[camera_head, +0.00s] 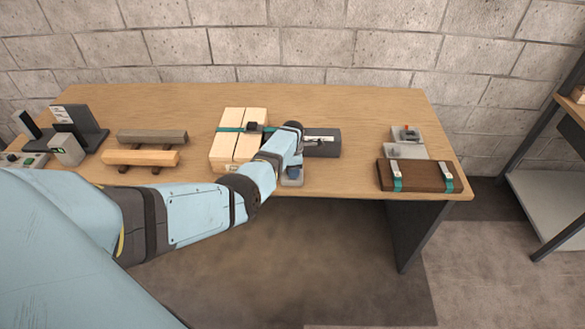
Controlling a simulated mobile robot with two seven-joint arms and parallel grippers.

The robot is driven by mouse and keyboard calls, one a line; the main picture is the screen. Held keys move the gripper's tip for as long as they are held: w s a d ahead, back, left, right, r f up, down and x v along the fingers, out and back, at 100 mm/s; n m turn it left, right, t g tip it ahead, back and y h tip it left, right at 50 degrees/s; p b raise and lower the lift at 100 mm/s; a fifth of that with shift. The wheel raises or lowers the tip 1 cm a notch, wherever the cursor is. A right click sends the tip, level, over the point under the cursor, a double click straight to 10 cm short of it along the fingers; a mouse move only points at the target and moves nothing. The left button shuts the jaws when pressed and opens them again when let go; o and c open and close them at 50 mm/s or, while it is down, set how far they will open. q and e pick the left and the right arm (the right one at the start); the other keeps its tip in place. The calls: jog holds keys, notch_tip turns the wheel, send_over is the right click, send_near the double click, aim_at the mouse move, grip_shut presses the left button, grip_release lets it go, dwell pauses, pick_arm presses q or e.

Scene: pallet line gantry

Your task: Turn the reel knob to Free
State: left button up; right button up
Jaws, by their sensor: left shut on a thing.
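My left arm reaches in from the left, and its wrist bends down over the front middle of the table. My left gripper (293,170) is low at the table's front edge, over a small light grey unit (292,183). It is shut on what seems to be the reel knob, a small dark blue part on that unit. The fingers and wrist mostly hide the knob, so its marks and setting cannot be read. My right gripper is not in view.
A dark grey block (328,148) stands right of my wrist. A strapped pale wooden stack (228,146) stands left of it. Further right are a dark brown board (420,178) and grey units (406,150). Wooden bars (140,158) lie left. Bare tabletop (363,125) lies between.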

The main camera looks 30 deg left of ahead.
pick_arm(q)
jog(key=shift+r, duration=0.1)
jog(key=o, duration=0.9)
notch_tip(320, 180, up, 14)
jog(key=shift+f+p, duration=0.1)
jog(key=shift+p, duration=0.35)
